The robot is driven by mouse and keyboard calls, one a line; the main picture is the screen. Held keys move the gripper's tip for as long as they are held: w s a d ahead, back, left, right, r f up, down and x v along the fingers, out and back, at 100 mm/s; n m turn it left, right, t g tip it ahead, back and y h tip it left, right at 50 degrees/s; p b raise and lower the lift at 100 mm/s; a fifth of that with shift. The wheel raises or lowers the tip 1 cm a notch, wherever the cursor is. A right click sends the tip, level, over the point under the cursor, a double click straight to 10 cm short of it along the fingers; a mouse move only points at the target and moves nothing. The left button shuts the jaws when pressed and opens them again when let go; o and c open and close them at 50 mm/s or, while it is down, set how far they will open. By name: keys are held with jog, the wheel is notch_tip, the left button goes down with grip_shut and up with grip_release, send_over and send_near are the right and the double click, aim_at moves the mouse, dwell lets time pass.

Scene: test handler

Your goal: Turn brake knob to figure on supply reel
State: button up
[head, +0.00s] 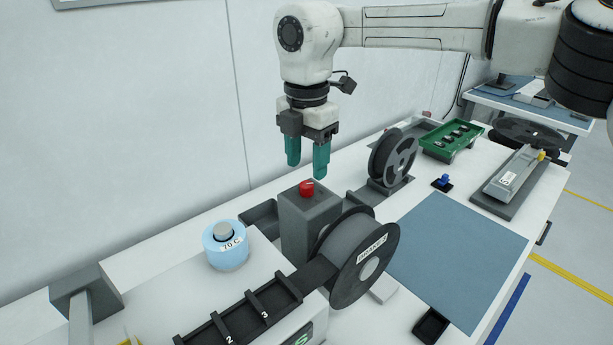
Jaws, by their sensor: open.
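A red knob (306,188), apparently the brake knob, sits on top of a grey block (307,222). The supply reel (344,286) stands upright just in front and to the right of the block, with dark tape running from it. Its white label (371,247) reads "BRAKE" and a figure too small to read surely. My gripper (307,167) points down above the red knob, with its two teal fingers apart and nothing between them. The fingertips appear a little above the knob, not touching it. The knob's setting cannot be made out.
A light blue round unit (226,254) marked "70 C" stands left of the block. A dark spoked reel (398,160), a green tray (452,142) of small parts and a blue knob (443,180) lie behind. A blue mat (460,255) is clear.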

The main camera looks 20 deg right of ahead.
aim_at(307, 183)
notch_tip(307, 183, up, 6)
dwell(0.4)
dwell(0.3)
